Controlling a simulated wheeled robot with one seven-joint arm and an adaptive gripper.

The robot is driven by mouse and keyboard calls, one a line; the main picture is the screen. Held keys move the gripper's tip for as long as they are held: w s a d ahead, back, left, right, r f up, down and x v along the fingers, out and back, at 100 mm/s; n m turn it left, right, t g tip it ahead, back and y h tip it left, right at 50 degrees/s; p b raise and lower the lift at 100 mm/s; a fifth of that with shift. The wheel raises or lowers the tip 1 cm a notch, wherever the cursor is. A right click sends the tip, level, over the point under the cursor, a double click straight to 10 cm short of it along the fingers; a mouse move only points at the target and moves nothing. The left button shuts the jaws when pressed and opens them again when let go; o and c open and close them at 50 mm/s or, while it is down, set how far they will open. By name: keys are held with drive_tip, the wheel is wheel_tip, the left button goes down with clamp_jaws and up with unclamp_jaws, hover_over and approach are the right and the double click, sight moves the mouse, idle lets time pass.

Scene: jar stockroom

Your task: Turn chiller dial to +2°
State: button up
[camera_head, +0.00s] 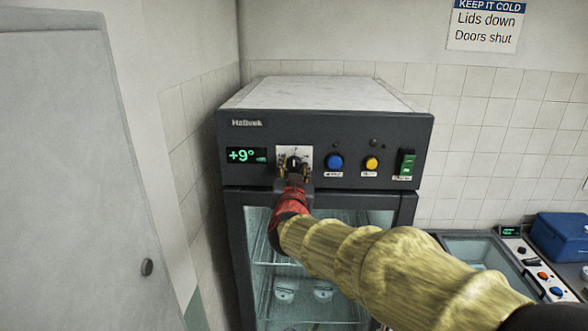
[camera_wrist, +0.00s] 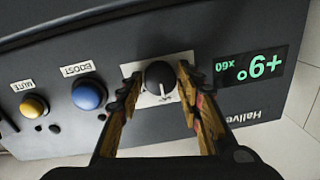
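The chiller (camera_head: 330,180) has a dark front panel with a lit display (camera_head: 246,155) reading +9° in green. To the display's right is a black round dial (camera_wrist: 160,76) with a pale pointer mark on a white plate. The display also shows upside down in the wrist view (camera_wrist: 250,67). My gripper (camera_wrist: 159,82) is at the dial, with one finger on each side of it. The fingers stand apart, and narrow gaps seem to show between them and the knob. In the head view my gripper (camera_head: 293,172) partly hides the dial and its plate.
Right of the dial are a blue button (camera_head: 335,162), a yellow button (camera_head: 371,164) and a green switch (camera_head: 406,165). The chiller's glass door (camera_head: 330,222) is below. A grey door (camera_head: 65,180) stands left. A blue box (camera_head: 560,236) sits at the right.

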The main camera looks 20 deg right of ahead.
drive_tip(key=c, duration=0.6)
drive_tip(key=shift+c, duration=0.7)
drive_tip(key=shift+n+p, duration=0.3)
drive_tip(key=shift+p, duration=0.15)
drive_tip(key=shift+r+n+p, duration=0.15)
drive_tip(key=shift+n+p, duration=0.85)
drive_tip(key=shift+p, duration=0.15)
drive_tip(key=n+p, duration=0.8)
drive_tip(key=n, duration=0.1)
drive_tip(key=shift+g, duration=0.3)
drive_tip(key=o, duration=1.2)
drive_tip(key=shift+c, duration=0.2)
